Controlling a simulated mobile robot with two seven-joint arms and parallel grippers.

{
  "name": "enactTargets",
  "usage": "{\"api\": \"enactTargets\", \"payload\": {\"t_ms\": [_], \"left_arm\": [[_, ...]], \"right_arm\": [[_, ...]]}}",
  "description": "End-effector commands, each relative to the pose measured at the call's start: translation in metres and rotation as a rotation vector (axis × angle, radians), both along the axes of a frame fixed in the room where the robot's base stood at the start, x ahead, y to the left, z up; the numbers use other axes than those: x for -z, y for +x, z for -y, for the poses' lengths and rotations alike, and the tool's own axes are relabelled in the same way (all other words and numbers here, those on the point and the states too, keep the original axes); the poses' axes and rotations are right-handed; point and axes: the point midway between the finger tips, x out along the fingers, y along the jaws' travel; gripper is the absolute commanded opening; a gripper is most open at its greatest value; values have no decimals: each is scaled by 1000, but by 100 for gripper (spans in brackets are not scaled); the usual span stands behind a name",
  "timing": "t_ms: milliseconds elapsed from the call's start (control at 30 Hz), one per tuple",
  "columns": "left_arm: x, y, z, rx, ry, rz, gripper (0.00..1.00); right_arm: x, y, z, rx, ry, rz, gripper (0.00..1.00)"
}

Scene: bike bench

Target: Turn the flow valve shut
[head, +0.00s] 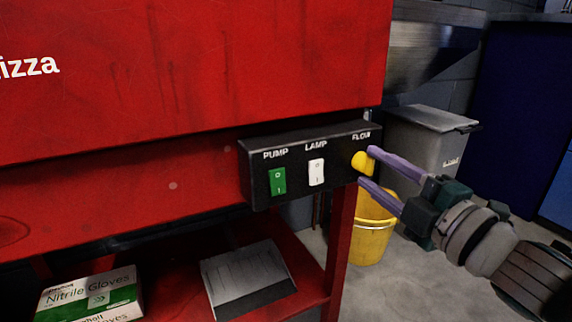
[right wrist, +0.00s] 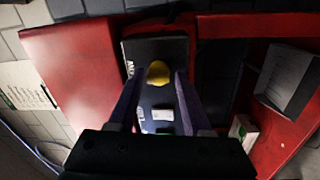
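The flow valve is a yellow knob (head: 363,161) under the FLOW label, at the right end of a black control box (head: 310,190) on the red bench. In the right wrist view the yellow knob (right wrist: 158,72) lies between the ends of my fingers. My right gripper (head: 366,166) reaches in from the right with its two purple fingers apart, one above and one below the knob. It also shows in the right wrist view (right wrist: 157,85). I cannot tell whether the fingers touch the knob. My left gripper is not in view.
The box also carries a green PUMP switch (head: 278,181) and a white LAMP switch (head: 316,172). A yellow bucket (head: 372,240) and a grey bin (head: 425,135) stand behind. A glove box (head: 90,298) and a grey booklet (head: 247,280) lie on the red shelf below.

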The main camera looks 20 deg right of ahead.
Motion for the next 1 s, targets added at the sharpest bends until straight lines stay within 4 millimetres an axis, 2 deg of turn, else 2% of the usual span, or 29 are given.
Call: {"api": "enactTargets", "payload": {"t_ms": [33,133,433,567,800,1000], "left_arm": [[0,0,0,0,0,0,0],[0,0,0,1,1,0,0],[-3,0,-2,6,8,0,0],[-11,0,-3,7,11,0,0],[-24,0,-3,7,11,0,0],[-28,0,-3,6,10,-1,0]], "right_arm": [[0,0,0,-1,1,1,56],[-1,0,0,-1,1,2,65],[-2,-5,0,-2,3,2,65],[-2,-25,1,0,4,0,65],[1,-74,5,1,3,-1,65],[3,-96,6,-1,2,1,65]]}}
